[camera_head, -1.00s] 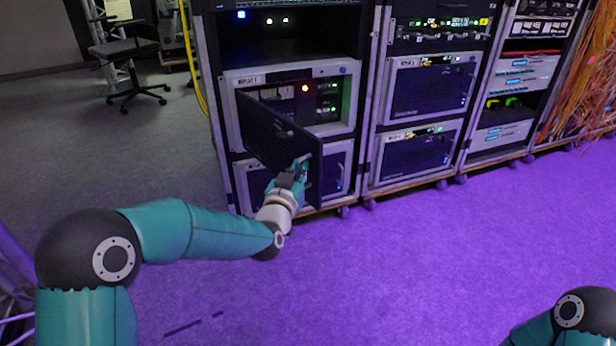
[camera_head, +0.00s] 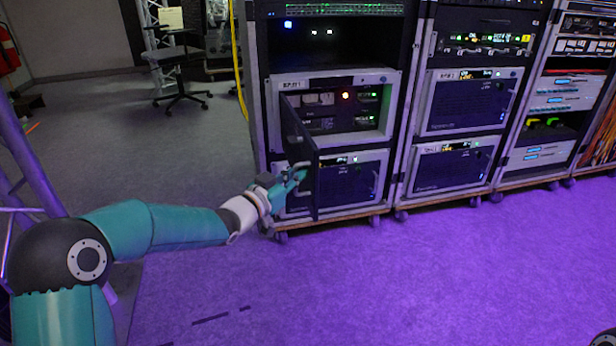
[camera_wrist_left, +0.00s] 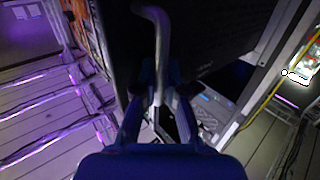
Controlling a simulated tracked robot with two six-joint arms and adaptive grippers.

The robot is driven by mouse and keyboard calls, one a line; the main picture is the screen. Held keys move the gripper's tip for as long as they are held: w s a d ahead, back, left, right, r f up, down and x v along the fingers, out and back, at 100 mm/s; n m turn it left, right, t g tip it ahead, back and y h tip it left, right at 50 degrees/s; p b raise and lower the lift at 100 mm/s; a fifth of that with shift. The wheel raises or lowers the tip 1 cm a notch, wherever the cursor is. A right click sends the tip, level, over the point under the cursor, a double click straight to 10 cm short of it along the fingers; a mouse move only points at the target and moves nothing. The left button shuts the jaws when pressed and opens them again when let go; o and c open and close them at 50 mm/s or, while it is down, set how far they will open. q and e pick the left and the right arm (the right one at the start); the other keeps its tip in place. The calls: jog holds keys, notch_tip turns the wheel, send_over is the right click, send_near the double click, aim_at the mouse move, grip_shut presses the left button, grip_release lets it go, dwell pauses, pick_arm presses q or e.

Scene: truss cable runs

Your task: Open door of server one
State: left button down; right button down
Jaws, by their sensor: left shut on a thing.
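Server one (camera_head: 388,80) is a light grey framed unit in the left rack, its inside bare with an orange light and green lights. Its dark door (camera_head: 301,142) stands swung far out, seen at a steep slant, hinged at the left side. My left gripper (camera_head: 290,178) is at the door's outer edge, shut on the door handle. In the left wrist view, the bent silver handle (camera_wrist_left: 162,40) runs down between the fingers (camera_wrist_left: 158,95), with the dark door panel behind it. The fingertips are partly dark there.
Below server one is another unit with a shut dark door (camera_head: 345,182). More racks (camera_head: 465,100) on castors stand to the right. A chair (camera_head: 180,75) and yellow cable (camera_head: 237,60) are at the back left. The purple-lit floor (camera_head: 400,280) in front is clear.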

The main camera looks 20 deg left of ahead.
pick_arm(q)
jog(key=shift+w, duration=0.1)
jog(key=c, duration=1.2)
grip_release()
jog(key=shift+d, duration=0.1)
jog(key=v, duration=1.2)
jog(key=shift+f, duration=0.1)
